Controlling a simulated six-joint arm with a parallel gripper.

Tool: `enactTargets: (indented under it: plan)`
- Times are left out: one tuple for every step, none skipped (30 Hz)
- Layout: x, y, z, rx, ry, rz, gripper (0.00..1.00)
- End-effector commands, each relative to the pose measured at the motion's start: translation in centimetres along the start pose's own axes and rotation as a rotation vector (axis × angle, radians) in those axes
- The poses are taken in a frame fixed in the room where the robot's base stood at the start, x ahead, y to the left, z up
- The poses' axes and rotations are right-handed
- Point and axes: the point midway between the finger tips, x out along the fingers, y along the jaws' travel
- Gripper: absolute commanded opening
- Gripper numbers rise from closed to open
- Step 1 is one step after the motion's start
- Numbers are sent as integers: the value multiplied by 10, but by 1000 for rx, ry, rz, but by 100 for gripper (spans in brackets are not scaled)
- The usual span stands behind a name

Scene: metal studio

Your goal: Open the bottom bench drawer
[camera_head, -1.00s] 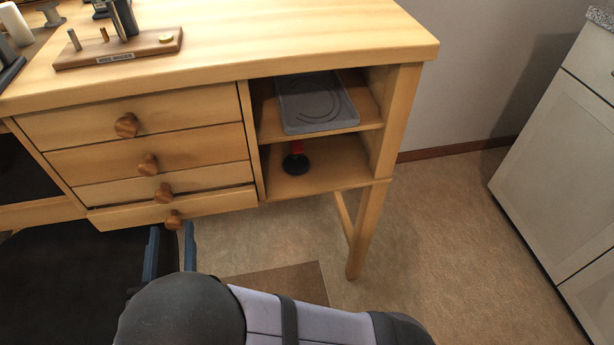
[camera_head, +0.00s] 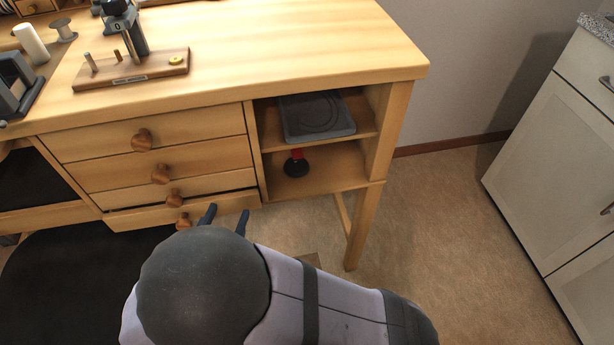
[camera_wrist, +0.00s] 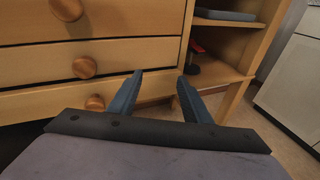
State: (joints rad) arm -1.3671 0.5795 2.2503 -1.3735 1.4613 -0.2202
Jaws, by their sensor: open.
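The bottom bench drawer (camera_head: 150,216) is the lowest of the stacked wooden drawers and has a round wooden knob (camera_head: 183,220). It stands slightly out, with a dark gap above its front edge. My gripper (camera_head: 226,216) is open and empty, with its two blue fingers just right of that knob, near the drawer front's right end. My forearm hides the area below. In the wrist view the open fingers of my gripper (camera_wrist: 160,77) point at the drawer fronts, with the lowest visible knob (camera_wrist: 95,103) to the left of both fingers.
Above are more drawers with knobs (camera_head: 160,174). To the right is an open shelf with a grey tray (camera_head: 315,118) and a red-and-black object (camera_head: 296,164). A bench leg (camera_head: 362,230) stands right of my gripper. A pale cabinet (camera_head: 560,160) is at far right; floor between is clear.

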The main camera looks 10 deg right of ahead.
Motion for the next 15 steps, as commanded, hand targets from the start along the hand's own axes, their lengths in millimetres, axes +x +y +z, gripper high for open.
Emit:
enactTargets:
  plan:
    - [4, -6, 11, 13, 10, -31, 44]
    - [6, -10, 14, 20, 17, -48, 44]
    - [9, -16, 18, 31, 28, -73, 44]
    - [11, -20, 21, 39, 35, -91, 44]
    - [13, -24, 24, 48, 41, -109, 44]
    - [15, -29, 28, 59, 51, -133, 44]
    - [17, -33, 30, 67, 58, -151, 44]
    - [19, -37, 33, 75, 65, -169, 44]
    - [21, -43, 37, 87, 74, -193, 44]
    - [22, -47, 40, 96, 81, -212, 44]
    - [24, -52, 44, 106, 88, -231, 44]
    - [25, -58, 47, 119, 98, -257, 44]
    - [27, -62, 50, 129, 106, -276, 44]
    - [28, -66, 53, 140, 113, -296, 44]
    - [29, -72, 57, 154, 122, -321, 44]
